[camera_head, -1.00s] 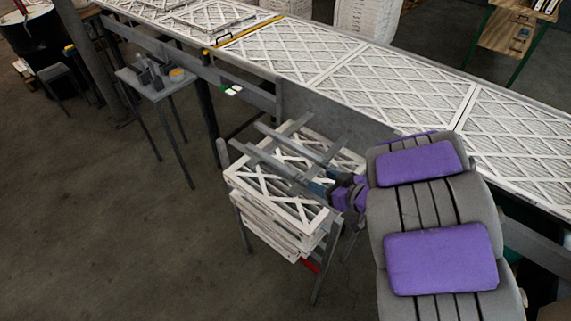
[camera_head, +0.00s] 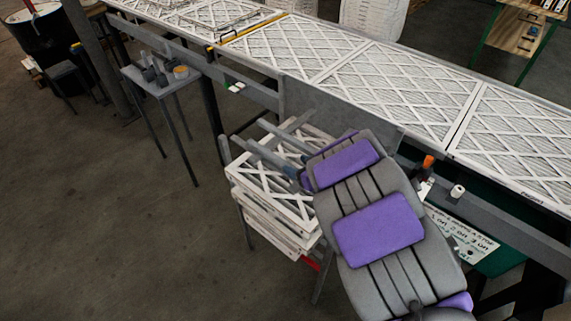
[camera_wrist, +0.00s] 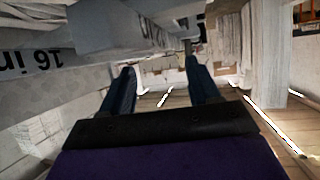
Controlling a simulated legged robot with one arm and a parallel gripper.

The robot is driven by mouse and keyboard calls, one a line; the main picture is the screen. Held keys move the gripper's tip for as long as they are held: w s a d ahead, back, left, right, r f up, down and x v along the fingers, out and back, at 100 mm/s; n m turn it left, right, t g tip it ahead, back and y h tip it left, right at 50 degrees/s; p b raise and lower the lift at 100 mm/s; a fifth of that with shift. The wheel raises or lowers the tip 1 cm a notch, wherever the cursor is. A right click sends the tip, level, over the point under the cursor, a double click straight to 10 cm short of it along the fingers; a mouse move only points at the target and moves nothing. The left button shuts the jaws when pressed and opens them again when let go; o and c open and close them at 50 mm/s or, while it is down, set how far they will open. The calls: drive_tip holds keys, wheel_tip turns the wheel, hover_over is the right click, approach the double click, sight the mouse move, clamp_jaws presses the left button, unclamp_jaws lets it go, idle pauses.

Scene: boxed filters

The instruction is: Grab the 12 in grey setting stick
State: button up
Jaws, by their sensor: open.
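Grey bars (camera_head: 268,155) lie across the top of a stack of white frames, just ahead of my gripper. Which of them is the 12 in grey setting stick I cannot tell. In the wrist view, a pale surface at the upper left carries the lettering "16 in" (camera_wrist: 35,62). No "12 in" label is readable. My gripper (camera_wrist: 160,68) is open, its two dark fingers apart with nothing visibly held between them. In the head view my arm hides most of the gripper, at the right side of the stack.
The stack of white lattice frames (camera_head: 268,208) stands on a legged stand. A conveyor with white filters (camera_head: 400,85) runs behind it. A small grey table (camera_head: 160,82) with several small items stands to the left. Floor at the lower left is clear.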

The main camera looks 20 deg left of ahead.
sight(284, 162)
drive_tip(key=a+f, duration=0.1)
drive_tip(key=w+a+f, duration=0.1)
drive_tip(key=a, duration=0.1)
drive_tip(key=a+b, duration=0.1)
drive_tip(key=a, duration=0.1)
drive_tip(key=shift+w+a+f, duration=0.25)
drive_tip(key=shift+w+f, duration=0.1)
drive_tip(key=shift+f, duration=0.05)
drive_tip(key=shift+w+f, duration=0.1)
drive_tip(key=shift+w, duration=0.15)
drive_tip(key=shift+w+d, duration=0.1)
drive_tip(key=shift+d, duration=0.35)
drive_tip(key=shift+a, duration=0.9)
drive_tip(key=c, duration=0.5)
drive_tip(key=shift+c, duration=0.9)
drive_tip(key=shift+d, duration=0.7)
clamp_jaws()
